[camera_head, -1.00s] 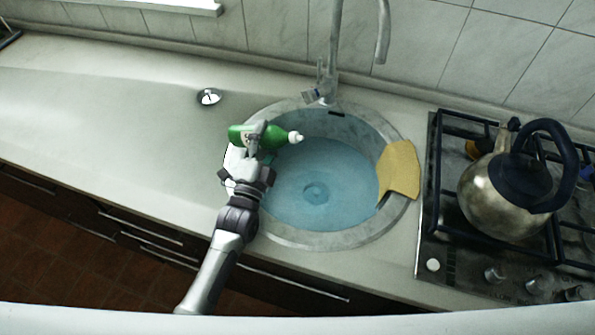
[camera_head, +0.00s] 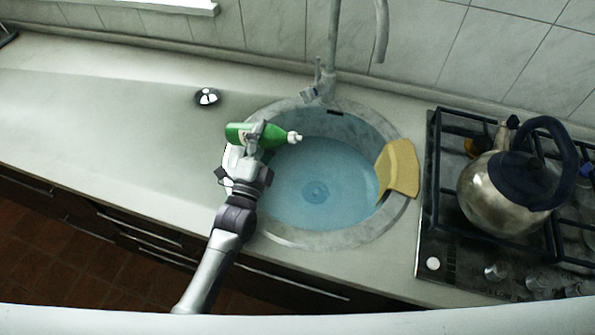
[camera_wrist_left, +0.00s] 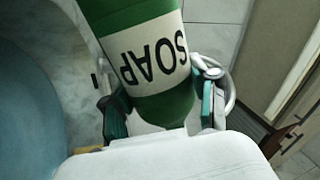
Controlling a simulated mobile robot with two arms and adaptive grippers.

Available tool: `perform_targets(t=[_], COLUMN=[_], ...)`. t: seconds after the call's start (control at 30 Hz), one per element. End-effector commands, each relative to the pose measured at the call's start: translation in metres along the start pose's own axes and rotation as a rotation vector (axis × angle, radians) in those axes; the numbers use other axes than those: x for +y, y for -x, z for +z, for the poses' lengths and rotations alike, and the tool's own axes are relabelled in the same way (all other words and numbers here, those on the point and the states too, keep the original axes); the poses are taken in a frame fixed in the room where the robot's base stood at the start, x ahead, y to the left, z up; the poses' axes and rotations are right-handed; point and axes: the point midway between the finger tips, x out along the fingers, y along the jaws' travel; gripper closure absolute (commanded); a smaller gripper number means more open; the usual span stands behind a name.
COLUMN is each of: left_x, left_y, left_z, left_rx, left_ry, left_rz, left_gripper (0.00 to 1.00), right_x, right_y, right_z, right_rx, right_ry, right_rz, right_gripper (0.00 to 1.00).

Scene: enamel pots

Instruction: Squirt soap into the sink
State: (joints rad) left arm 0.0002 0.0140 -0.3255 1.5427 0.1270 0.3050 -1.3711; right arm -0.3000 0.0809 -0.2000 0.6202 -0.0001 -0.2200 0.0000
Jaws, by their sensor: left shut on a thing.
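A green soap bottle (camera_head: 272,134) with a white nozzle is held tipped on its side at the left rim of the sink. Its nozzle points right, over the basin. My left gripper (camera_head: 255,138) is shut on the bottle. In the left wrist view the bottle (camera_wrist_left: 172,103) and its white SOAP label show between the fingers of the gripper (camera_wrist_left: 160,110). The round sink (camera_head: 280,236) holds bluish water with a drain in the middle. No soap stream is visible. My right gripper is not in view.
A yellow cloth (camera_head: 400,168) hangs over the sink's right rim. A tall faucet (camera_head: 333,60) stands behind the basin. A metal kettle (camera_head: 490,200) sits on the gas stove (camera_head: 445,230) at right. A small shiny metal object (camera_head: 207,97) lies on the counter (camera_head: 110,120), which is mostly clear at left.

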Motion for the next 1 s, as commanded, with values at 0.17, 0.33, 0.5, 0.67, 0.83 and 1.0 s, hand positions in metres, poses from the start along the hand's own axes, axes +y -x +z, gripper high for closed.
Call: perform_targets(t=[0.17, 0.33, 0.5, 0.67, 0.83, 1.0], left_x=[-0.0024, -0.0028, -0.0046, -0.0056, -0.0059, -0.0076], left_y=[-0.0016, -0.0023, -0.0033, -0.0040, -0.0047, -0.0058], left_z=[0.0014, 0.0031, 0.0044, 0.0057, 0.0073, 0.0085], left_rx=[0.004, 0.005, 0.008, 0.011, 0.012, 0.015], left_ry=[-0.010, -0.017, -0.026, -0.034, -0.042, -0.050], left_rz=[-0.003, -0.002, -0.003, -0.003, -0.002, -0.003], left_gripper=[0.88, 0.88, 0.88, 0.88, 0.88, 0.88], right_x=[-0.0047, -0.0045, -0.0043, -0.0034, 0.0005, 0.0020], right_y=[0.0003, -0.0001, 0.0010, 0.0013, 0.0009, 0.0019], right_z=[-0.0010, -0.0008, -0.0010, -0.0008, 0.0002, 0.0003], right_rx=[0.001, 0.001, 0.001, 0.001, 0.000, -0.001], right_ry=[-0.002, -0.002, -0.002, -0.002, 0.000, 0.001], right_rz=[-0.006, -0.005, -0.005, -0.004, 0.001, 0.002], right_gripper=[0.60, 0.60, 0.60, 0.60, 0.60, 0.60])
